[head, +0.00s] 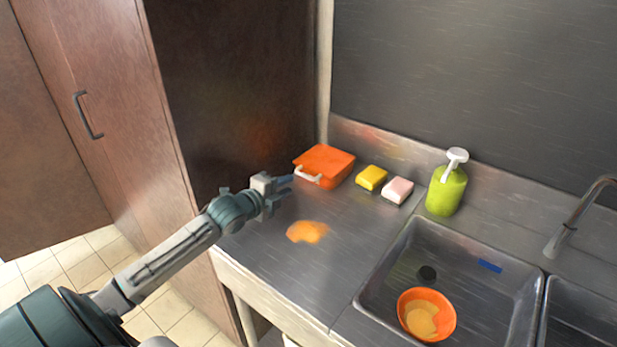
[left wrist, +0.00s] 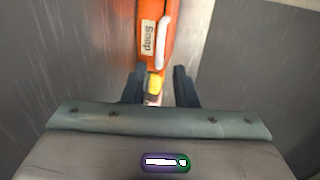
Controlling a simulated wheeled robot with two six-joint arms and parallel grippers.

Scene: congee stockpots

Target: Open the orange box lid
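The orange box (head: 326,162) sits on the metal counter near the back wall, with its lid closed. A white handle (head: 308,176) is on its front left side. In the left wrist view the box (left wrist: 151,62) shows a "Soap" label and the white handle (left wrist: 163,40). My left gripper (head: 290,181) is just left of the handle, apart from the box as far as I can see. In the left wrist view its two dark fingers (left wrist: 158,88) are spread with nothing held between them. My right gripper is not in view.
A yellow sponge (head: 371,178) and a pink sponge (head: 397,190) lie right of the box. A green soap bottle (head: 446,189) stands behind the sink (head: 385,270), which holds an orange bowl (head: 427,296). An orange spill (head: 307,232) lies on the counter. A wooden cabinet (head: 110,90) stands left.

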